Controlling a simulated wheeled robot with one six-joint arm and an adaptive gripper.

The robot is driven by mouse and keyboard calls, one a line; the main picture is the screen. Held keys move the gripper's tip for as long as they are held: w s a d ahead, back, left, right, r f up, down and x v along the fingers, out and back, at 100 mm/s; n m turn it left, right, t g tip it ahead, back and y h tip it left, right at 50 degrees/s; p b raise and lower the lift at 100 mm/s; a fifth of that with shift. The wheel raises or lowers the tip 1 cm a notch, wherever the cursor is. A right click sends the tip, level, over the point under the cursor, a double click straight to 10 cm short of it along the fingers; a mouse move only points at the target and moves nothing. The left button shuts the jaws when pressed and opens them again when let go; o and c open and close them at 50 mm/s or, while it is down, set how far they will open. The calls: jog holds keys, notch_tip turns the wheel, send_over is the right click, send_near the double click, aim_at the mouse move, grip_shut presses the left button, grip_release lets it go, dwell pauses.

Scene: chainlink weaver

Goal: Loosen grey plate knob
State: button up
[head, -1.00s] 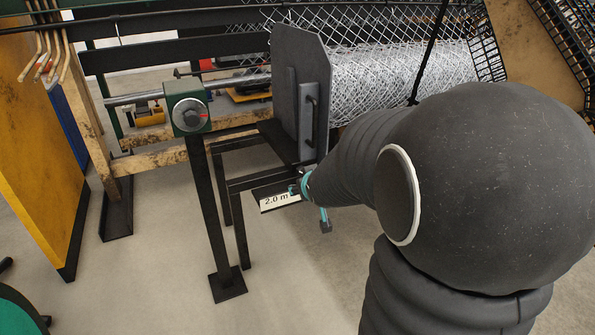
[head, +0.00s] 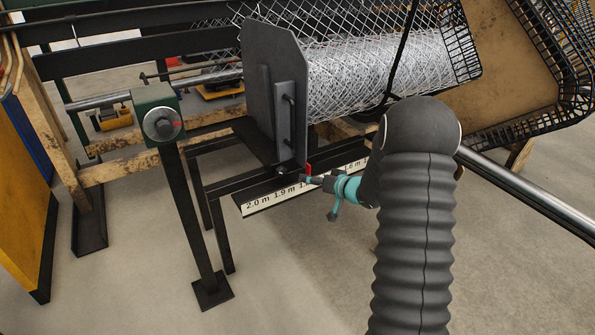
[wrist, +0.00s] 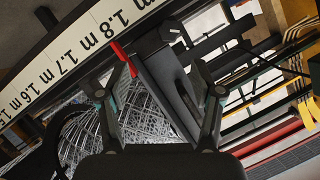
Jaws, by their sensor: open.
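The grey plate (head: 268,85) stands upright at the end of the wire mesh roll in the head view, with a handle on its near face. A red pointer (head: 308,168) shows at its foot above the measuring scale. A small dark round part (head: 283,170) at the plate's lower edge may be its knob; I cannot tell for sure. My gripper (head: 318,196) is open and empty just right of and below the plate's foot. In the wrist view, the plate (wrist: 165,85) lies between my open fingers (wrist: 159,92), and the red pointer (wrist: 122,58) is near the left finger.
The measuring scale (head: 262,207) runs along the rail below the plate. The mesh roll (head: 360,80) lies to the right. The floor in front is clear.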

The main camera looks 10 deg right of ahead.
aim_at(285, 173)
jog(key=shift+m, duration=0.6)
jog(key=x, duration=0.9)
jog(key=a+x, duration=0.1)
jog(key=x, duration=0.4)
jog(key=shift+s+r, duration=0.15)
jog(key=shift+r, duration=0.3)
jog(key=c, duration=1.1)
